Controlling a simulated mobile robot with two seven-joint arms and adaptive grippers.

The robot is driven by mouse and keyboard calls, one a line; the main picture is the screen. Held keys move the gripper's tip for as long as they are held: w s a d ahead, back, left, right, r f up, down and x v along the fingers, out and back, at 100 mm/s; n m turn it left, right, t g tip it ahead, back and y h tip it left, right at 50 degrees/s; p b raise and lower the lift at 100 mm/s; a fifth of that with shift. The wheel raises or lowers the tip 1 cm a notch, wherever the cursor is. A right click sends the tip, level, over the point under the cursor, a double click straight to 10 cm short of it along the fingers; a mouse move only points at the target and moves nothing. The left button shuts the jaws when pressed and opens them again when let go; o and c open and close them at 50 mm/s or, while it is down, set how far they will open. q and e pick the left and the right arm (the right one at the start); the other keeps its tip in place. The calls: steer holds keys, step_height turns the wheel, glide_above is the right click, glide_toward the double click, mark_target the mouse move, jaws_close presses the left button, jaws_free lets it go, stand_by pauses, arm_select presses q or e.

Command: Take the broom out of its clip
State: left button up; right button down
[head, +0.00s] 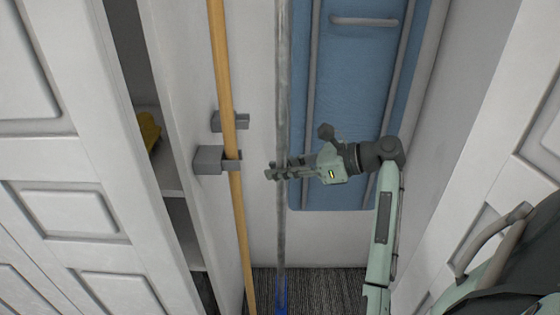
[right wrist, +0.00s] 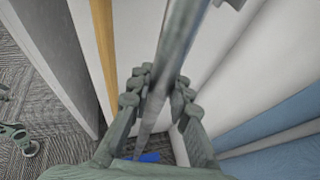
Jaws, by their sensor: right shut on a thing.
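A grey metal pole (head: 282,90) with a blue lower end (head: 281,296) stands upright against the white back wall. A yellow wooden pole (head: 223,75) stands to its left, passing through grey clip-like brackets (head: 208,160). Neither pole's full lower end shows, so I cannot tell for sure which is the broom. My right gripper (head: 280,171) is shut on the grey pole, its fingers around it in the right wrist view (right wrist: 155,88). A small metal piece (right wrist: 230,3) shows near the pole at the top of that view.
A blue folded board with grey rails (head: 355,100) stands behind my right wrist. A cabinet side wall and shelves with a yellow item (head: 149,130) are at left. White doors stand on both sides. Dark carpet (head: 320,285) shows below.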

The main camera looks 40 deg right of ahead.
steer(key=s+a, duration=0.9)
steer(key=s, duration=0.3)
steer(key=shift+a+r, duration=0.15)
steer(key=shift+a, duration=0.05)
steer(key=shift+w+d, duration=0.1)
stand_by(0.4)
steer(key=w+d, duration=0.7)
steer(key=w, duration=0.1)
steer(key=shift+w+r, duration=0.2)
steer(key=shift+w, duration=0.15)
steer(key=shift+f, duration=0.2)
steer(key=shift+s+a, duration=1.55)
steer(key=shift+s, duration=0.3)
steer(key=shift+f, duration=0.1)
